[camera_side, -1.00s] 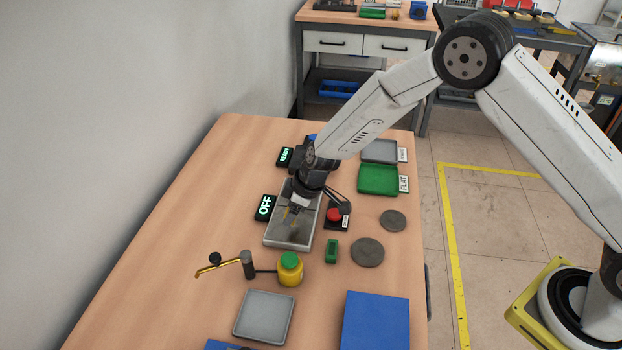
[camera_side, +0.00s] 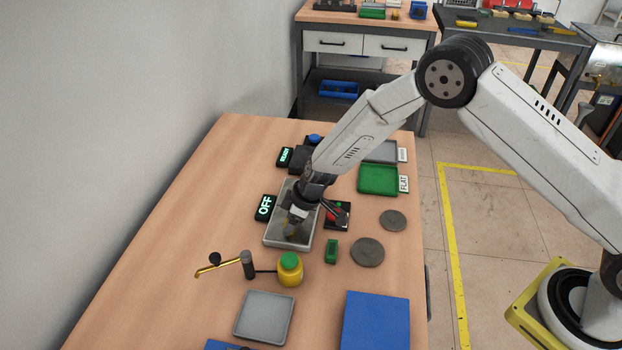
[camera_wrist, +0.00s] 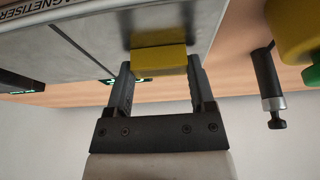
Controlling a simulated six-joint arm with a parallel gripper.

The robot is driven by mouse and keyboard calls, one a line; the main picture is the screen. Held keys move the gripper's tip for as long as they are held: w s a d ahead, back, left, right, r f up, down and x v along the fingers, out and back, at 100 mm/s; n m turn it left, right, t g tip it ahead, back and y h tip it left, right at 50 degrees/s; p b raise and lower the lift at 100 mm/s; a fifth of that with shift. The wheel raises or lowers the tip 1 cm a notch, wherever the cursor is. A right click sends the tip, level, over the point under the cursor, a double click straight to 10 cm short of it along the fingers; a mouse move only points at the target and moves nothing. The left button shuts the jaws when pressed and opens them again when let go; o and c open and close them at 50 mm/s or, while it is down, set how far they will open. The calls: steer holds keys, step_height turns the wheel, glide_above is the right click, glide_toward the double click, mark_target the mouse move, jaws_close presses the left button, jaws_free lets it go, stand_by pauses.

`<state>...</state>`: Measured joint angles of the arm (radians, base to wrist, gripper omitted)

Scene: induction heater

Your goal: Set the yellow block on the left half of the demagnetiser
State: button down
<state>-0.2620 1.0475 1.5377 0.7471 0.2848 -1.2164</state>
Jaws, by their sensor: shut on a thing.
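The demagnetiser is a grey metal box (camera_side: 275,240) with a shiny top, in the middle of the side view. Its plate (camera_wrist: 85,35) fills the upper left of the wrist view, with part of its lettering showing. My gripper (camera_side: 291,228) is over the near part of this top, pointing down. In the wrist view, my gripper (camera_wrist: 160,72) is shut on the yellow block (camera_wrist: 158,62), one finger on each side. The block's reflection adjoins it on the shiny plate, so it is at or very close to the surface; contact is unclear. In the side view the block is mostly hidden.
An OFF display (camera_side: 265,207) stands left of the demagnetiser; a red button (camera_side: 340,213) is at its right. A green block (camera_side: 331,251), grey discs (camera_side: 367,252) and a yellow bottle (camera_side: 290,270) with a green cap are nearby. A green tray (camera_side: 378,180) lies behind.

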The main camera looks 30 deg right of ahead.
jaws_free()
steer(key=shift+r, duration=0.15)
steer(key=v, duration=1.2)
stand_by(0.6)
steer(key=s+d+r+m+h, duration=0.1)
steer(key=s+d+r+m, duration=0.2)
steer(key=s+d, duration=0.4)
steer(key=s+d+r+m+h, duration=0.2)
steer(key=s+d+m, duration=0.4)
steer(key=s, duration=0.8)
steer(key=shift+d+r+g, duration=0.3)
steer(key=shift+d+r, duration=0.35)
steer(key=shift+r, duration=0.1)
